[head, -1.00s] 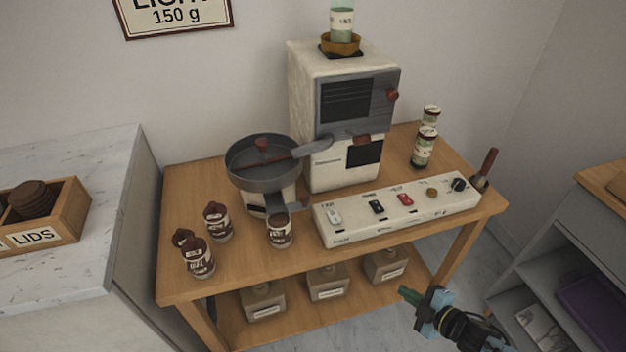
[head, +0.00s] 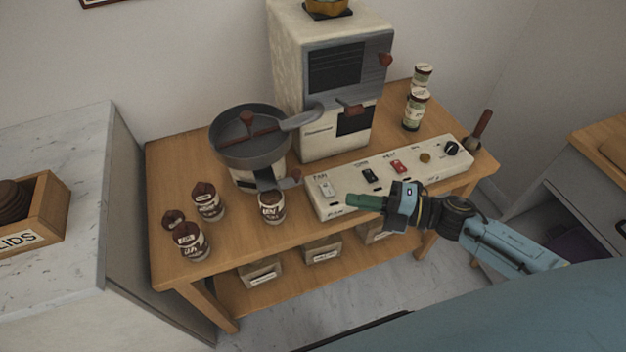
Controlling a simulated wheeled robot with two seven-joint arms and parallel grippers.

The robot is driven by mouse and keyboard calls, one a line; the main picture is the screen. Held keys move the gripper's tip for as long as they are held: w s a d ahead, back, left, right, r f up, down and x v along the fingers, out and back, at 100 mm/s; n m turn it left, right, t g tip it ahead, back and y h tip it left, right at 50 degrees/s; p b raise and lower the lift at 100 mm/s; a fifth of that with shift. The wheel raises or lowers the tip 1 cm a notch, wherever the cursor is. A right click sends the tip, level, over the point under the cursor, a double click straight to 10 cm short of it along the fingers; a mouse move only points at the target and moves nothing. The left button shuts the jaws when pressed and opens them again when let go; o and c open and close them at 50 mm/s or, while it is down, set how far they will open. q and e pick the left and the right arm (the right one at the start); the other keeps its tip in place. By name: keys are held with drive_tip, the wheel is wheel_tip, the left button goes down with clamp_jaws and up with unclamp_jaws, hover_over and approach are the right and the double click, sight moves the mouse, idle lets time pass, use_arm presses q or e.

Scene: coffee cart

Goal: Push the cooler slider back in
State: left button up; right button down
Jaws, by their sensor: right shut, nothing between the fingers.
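The cooler (head: 248,145) is a round dark grey pan on a cream base, left of the cream roaster (head: 318,90). Its slider (head: 278,180) is a grey plate with a brown knob (head: 297,176), sticking out at the front right of the cooler, above a jar (head: 271,207). My right gripper (head: 352,200) is shut and empty, its green fingertips pointing left in front of the control panel (head: 390,175). It is to the right of the slider knob and apart from it. My left gripper is out of view.
Several jars with brown lids (head: 193,241) stand at the table's front left. Two stacked jars (head: 416,97) stand at the back right. Labelled bins (head: 260,273) sit on the lower shelf. A marble counter (head: 70,220) with a lids box is at left.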

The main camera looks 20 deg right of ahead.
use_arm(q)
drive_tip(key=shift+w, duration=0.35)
use_arm(e)
drive_tip(key=w+a, duration=0.7)
drive_tip(key=w, duration=0.1)
drive_tip(key=shift+w+a+f, duration=0.15)
drive_tip(key=shift+w+f, duration=0.05)
drive_tip(key=shift+f, duration=0.15)
